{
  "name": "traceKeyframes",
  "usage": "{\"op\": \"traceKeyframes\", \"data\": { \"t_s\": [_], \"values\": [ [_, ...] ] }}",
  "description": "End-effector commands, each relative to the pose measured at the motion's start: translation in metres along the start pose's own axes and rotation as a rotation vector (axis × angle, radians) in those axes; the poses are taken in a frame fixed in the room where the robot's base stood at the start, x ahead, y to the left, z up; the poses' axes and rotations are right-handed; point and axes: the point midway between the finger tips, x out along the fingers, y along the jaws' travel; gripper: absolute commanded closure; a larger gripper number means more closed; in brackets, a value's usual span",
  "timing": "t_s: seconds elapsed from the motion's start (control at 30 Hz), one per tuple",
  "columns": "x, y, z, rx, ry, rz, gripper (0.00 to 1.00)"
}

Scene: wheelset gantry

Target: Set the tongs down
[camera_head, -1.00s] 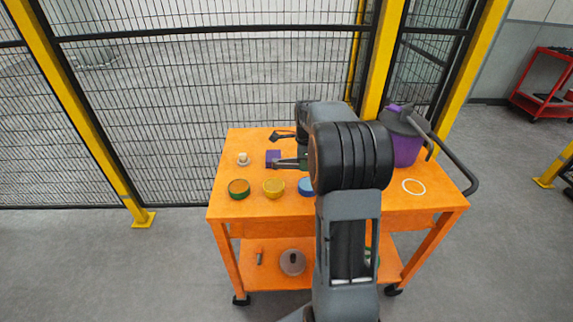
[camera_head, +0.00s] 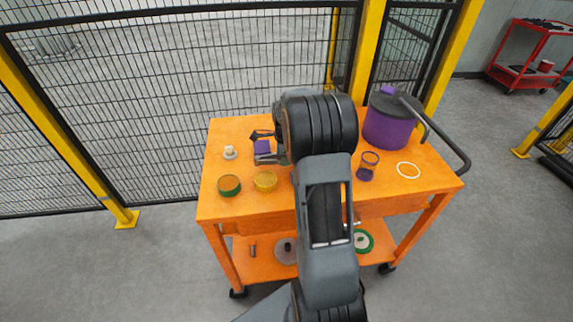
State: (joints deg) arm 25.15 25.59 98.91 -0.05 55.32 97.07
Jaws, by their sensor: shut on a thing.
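My gripper (camera_head: 262,146) is over the left rear part of the orange cart top (camera_head: 218,205), largely hidden behind my own wrist. Two dark, thin jaw-like pieces stick out to the left of the wrist, one above the other. They look like the tongs (camera_head: 259,134), held in my shut gripper, but I cannot make out the grip itself. A purple block (camera_head: 262,147) shows between these pieces. I cannot tell whether they touch it or how high they are above the cart top.
A small white knob-like piece (camera_head: 230,152), a green-and-orange dish (camera_head: 229,185) and a yellow bowl (camera_head: 265,181) stand on the left. On the right are a purple cup (camera_head: 367,167), a white ring (camera_head: 408,170) and a purple pot (camera_head: 388,128). A mesh fence (camera_head: 150,90) stands behind.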

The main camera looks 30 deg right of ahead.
Motion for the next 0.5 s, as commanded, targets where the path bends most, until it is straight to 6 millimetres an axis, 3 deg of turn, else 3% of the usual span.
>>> {"op": "traceKeyframes", "data": {
  "t_s": [0.2, 0.5],
  "values": [
    [0.026, 0.0, -0.001, 0.001, 0.0, 0.001, 1.0],
    [0.028, 0.0, -0.001, 0.002, 0.0, 0.0, 1.0]
  ]
}}
